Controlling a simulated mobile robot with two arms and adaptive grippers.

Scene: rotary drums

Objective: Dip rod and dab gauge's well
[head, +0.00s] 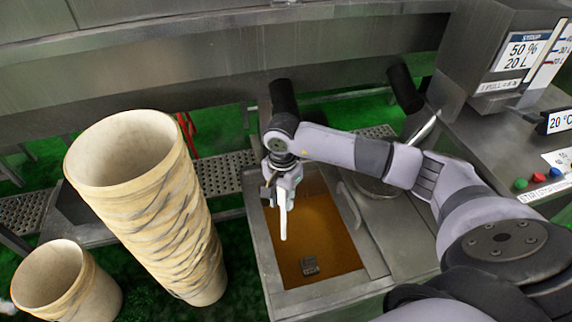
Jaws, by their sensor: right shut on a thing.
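My right gripper (281,188) is shut on a white rod (283,222), which points down over an open steel tank (262,262) of amber liquid (325,232). I cannot tell whether the rod's tip touches the liquid. My left gripper is not in view.
A tall stack of cream tubs (165,215) stands left of the tank, with another tub (65,285) at lower left. A steel machine (495,60) labelled "50 % 20 L" and a counter with coloured buttons (538,178) are at right.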

